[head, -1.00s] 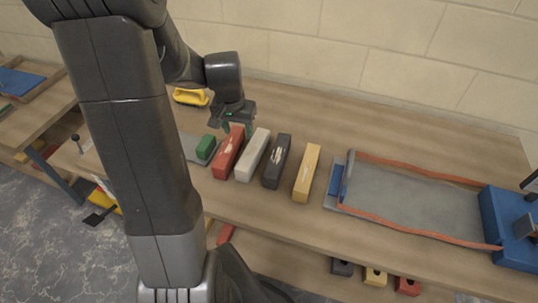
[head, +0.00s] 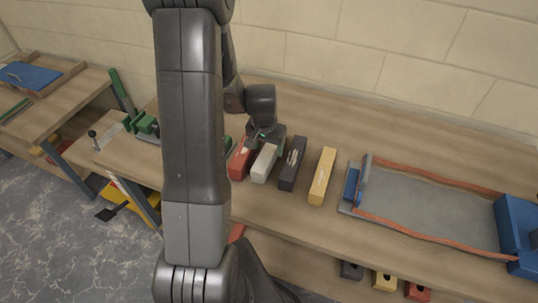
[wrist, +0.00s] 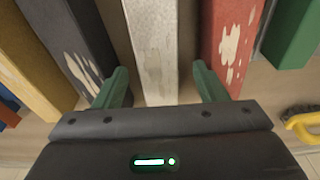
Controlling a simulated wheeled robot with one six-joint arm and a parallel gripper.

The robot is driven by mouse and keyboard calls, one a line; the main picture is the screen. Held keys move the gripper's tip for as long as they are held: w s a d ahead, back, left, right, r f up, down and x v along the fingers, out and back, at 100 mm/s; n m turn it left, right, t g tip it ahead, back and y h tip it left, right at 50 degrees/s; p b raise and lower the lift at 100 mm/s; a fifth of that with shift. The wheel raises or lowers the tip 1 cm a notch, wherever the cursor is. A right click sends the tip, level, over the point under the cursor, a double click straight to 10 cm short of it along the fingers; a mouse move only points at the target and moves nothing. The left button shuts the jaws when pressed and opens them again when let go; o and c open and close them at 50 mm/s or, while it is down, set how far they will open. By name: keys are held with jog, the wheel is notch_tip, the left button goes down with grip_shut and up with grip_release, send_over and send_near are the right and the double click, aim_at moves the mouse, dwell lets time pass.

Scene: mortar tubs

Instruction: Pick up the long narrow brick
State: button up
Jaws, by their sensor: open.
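Several long bricks lie side by side on the bench: a red brick (head: 239,162), a pale grey-white brick (head: 263,166), a dark grey brick (head: 292,168) and a yellow brick (head: 322,178). The white one looks narrower than its neighbours in the wrist view (wrist: 154,45). My gripper (head: 266,140) is over the far end of the white brick. In the wrist view, its green fingers (wrist: 160,88) are open, one on each side of the white brick, with nothing gripped. Whether they touch it or how low they reach, I cannot tell.
The red brick and dark brick stand close on either side of the fingers. A green block (wrist: 292,35) lies beyond the red one. A grey tray with orange edging (head: 420,206) and a blue block (head: 517,232) are at right. A tiled wall is behind.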

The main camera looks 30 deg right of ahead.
aim_at(269, 149)
jog(key=shift+w+d+f+p, duration=0.1)
jog(key=shift+d+f+p, duration=0.15)
jog(key=shift+f, duration=0.9)
jog(key=shift+w+d+f+p, duration=0.1)
jog(key=shift+d+f+p, duration=0.1)
jog(key=shift+f, duration=0.9)
grip_shut()
